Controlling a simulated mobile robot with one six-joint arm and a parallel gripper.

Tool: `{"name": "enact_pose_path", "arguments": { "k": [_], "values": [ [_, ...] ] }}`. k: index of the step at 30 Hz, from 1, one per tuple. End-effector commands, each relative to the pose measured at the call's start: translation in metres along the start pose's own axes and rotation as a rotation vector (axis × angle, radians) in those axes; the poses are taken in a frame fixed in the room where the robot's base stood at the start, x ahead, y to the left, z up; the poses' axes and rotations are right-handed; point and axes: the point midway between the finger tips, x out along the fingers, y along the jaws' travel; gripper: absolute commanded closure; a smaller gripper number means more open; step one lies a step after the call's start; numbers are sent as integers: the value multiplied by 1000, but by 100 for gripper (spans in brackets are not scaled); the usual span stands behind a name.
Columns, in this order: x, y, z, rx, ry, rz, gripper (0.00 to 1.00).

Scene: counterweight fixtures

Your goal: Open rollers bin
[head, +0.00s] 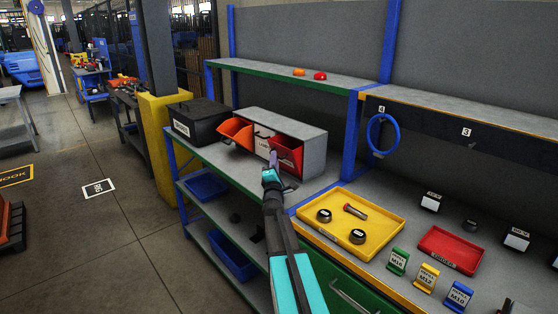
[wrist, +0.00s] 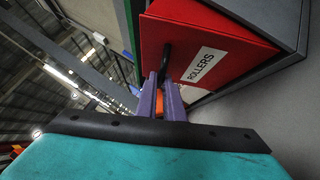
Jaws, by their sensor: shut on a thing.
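The rollers bin (head: 291,157) is the red, right-hand bin of a grey cabinet (head: 300,127) on the workbench. In the wrist view its red front (wrist: 190,38) carries a white "ROLLERS" label (wrist: 205,65) and a black handle (wrist: 165,52). Its front appears tipped outward from the cabinet, with a darker red inner side showing above. My gripper (wrist: 167,88) has its purple fingers shut on the handle. In the head view my gripper (head: 273,158) is in front of the cabinet, at the red bin's left edge; the handle there is hidden or too small to see.
An orange bin (head: 236,131) stands tipped out at the cabinet's left, beside a pale middle bin (head: 262,146). A black box (head: 198,118) is left of the cabinet. A yellow tray (head: 330,237) with several parts and a red tray (head: 450,250) lie to the right.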

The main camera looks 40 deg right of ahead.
Motion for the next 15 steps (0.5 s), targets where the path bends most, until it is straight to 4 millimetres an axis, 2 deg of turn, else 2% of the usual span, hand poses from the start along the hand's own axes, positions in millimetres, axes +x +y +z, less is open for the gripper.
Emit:
{"name": "enact_pose_path", "arguments": {
  "k": [8, 9, 12, 15],
  "values": [
    [-3, -3, -4, 4, 2, -7, 100],
    [-3, -3, -4, 5, 3, -7, 89],
    [-3, -2, -5, 5, 3, -6, 74],
    [-3, -1, -6, 5, 5, -5, 74]
  ]
}}
